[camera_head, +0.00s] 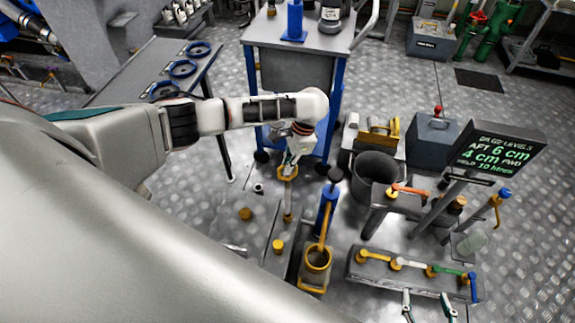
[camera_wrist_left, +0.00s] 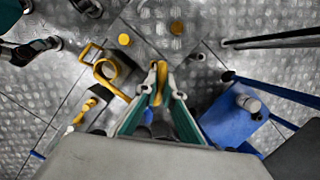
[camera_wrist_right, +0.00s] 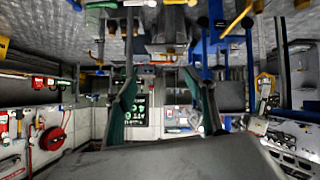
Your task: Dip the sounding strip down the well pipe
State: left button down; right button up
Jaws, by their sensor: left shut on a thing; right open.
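My left gripper (camera_head: 296,152) is shut on the yellow top of the sounding strip (camera_head: 288,172), above the plated floor in front of the blue trolley. The strip hangs down to a brownish end near the floor. In the left wrist view the fingertips (camera_wrist_left: 158,85) pinch a yellow piece (camera_wrist_left: 158,70). A small grey pipe stub (camera_head: 258,188) stands left of the strip, possibly the well pipe; I cannot tell for sure. Yellow caps (camera_head: 246,213) sit on the floor nearby. My right gripper (camera_head: 429,304) is open and empty at the bottom of the head view.
A blue hand pump (camera_head: 326,212) with a yellow-rimmed cup (camera_head: 317,258) stands right of the strip. A bench with blue handwheels (camera_head: 183,68) stands at upper left.

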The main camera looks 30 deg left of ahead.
jog(key=shift+s+f, duration=0.15)
jog(key=shift+f, duration=0.05)
jog(key=shift+s+a+f, duration=0.25)
jog(key=shift+s+f, duration=0.45)
jog(key=shift+f, duration=0.05)
pick_arm(q)
jog(key=shift+f, duration=0.15)
pick_arm(e)
jog(key=shift+s+a+f, duration=0.1)
jog(key=shift+s+f, duration=0.05)
jog(key=shift+f, duration=0.15)
